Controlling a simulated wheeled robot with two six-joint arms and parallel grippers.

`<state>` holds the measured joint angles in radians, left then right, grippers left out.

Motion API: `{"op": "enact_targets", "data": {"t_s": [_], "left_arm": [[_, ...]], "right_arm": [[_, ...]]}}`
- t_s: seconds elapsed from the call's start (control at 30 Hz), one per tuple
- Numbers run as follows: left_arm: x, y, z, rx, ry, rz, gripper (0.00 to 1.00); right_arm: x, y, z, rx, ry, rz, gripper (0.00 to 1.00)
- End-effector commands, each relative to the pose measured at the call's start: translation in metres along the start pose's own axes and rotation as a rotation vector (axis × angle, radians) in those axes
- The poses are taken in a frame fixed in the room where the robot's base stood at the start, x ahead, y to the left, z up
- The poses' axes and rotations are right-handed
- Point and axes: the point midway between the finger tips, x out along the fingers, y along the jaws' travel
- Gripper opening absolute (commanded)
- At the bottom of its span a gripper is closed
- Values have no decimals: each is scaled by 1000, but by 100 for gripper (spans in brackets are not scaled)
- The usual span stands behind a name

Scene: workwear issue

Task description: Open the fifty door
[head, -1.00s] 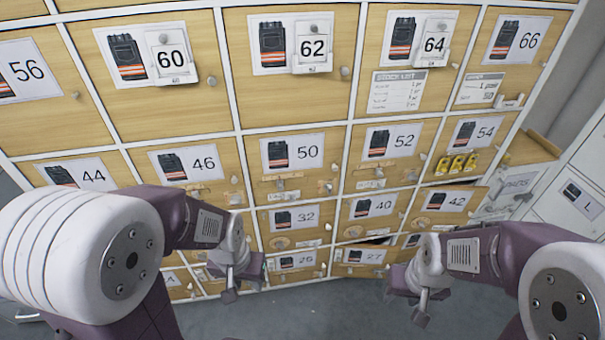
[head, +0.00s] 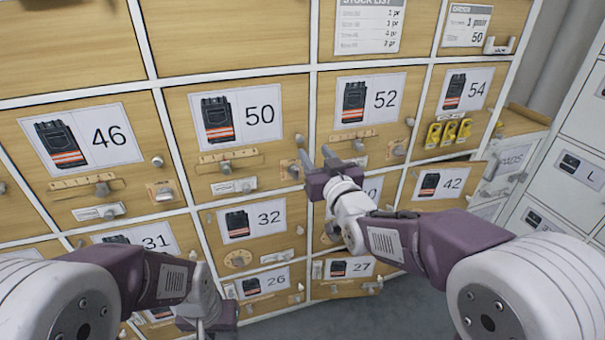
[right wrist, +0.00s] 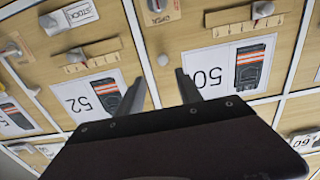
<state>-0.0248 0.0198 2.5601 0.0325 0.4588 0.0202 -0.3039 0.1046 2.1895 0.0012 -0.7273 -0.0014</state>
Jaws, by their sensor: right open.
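The fifty door (head: 278,90) is a shut wooden locker door in the middle of the head view, with a picture label reading 50. A small round knob (head: 299,139) sits at its right edge. A slotted bar and a small plate with a knob sit below the label. My right gripper (head: 316,158) is open and empty, its fingers in front of the boundary between doors 50 and 52. In the right wrist view the door's knob (right wrist: 163,60) appears just beyond and between the two fingertips, apart from them. My left gripper (head: 208,322) is low in front of the lower doors, its fingertips unclear.
Door 52 (head: 420,85) is to the right, door 46 (head: 125,95) to the left and door 32 (head: 250,218) below, all with similar fittings. Yellow padlocks (head: 449,133) hang on door 54. White lockers (head: 585,120) stand at the far right.

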Motion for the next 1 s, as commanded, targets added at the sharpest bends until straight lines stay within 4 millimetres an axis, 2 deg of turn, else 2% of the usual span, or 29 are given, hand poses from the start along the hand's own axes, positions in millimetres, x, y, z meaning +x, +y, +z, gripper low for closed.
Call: {"op": "enact_targets", "data": {"t_s": [0.03,0.27,0.37,0.6,0.7,1.0], "left_arm": [[12,0,1,0,1,0,36],[9,0,1,0,1,0,36],[12,0,1,0,1,0,36],[18,0,2,0,1,0,36],[19,0,2,0,1,0,36],[19,0,2,0,1,0,36]], "right_arm": [[0,-4,12,0,0,-7,42],[4,-6,10,0,-2,-11,42],[20,-6,11,0,-3,-11,42],[70,-6,12,0,-3,-10,42],[83,-6,11,0,-4,-10,42],[91,-6,10,0,-4,-10,42]]}}
